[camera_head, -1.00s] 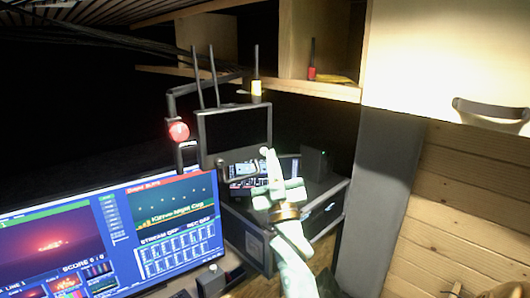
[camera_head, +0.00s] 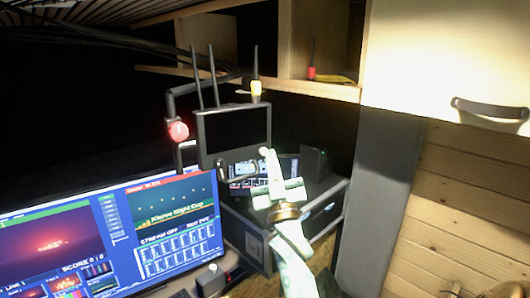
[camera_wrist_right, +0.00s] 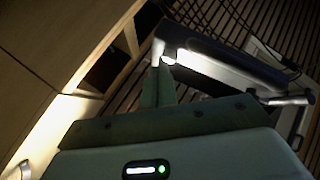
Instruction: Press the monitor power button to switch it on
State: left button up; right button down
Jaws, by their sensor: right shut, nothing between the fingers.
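The small monitor (camera_head: 235,128) with a black screen and two antennas hangs on a dark arm above the desk. My right gripper (camera_head: 265,152) is shut and empty, its fingertips at the monitor's lower right corner. In the right wrist view, the shut fingers (camera_wrist_right: 161,62) reach up to the end of the monitor's dark casing (camera_wrist_right: 220,62), where a small bright spot shows. I cannot tell whether they touch it. The power button cannot be made out clearly, as the fingertips cover that corner. My left gripper is not in view.
A large lit screen (camera_head: 170,230) stands at the lower left. A red ball-shaped light (camera_head: 178,131) is left of the small monitor. A black-framed case (camera_head: 323,217) with devices on top stands behind my right arm. A wooden shelf (camera_head: 325,88) is above.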

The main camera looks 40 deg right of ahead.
jog(key=shift+w, duration=0.15)
dwell(0.3)
jog(key=shift+w, duration=0.3)
jog(key=shift+s, duration=0.45)
jog(key=shift+s+p, duration=0.1)
jog(key=shift+p, duration=0.2)
jog(key=s, duration=0.2)
jog(key=s+p, duration=0.1)
jog(key=s, duration=0.1)
jog(key=s+p, duration=0.1)
jog(key=shift+s+a, duration=0.35)
jog(key=shift+s, duration=0.05)
jog(key=shift+f, duration=0.15)
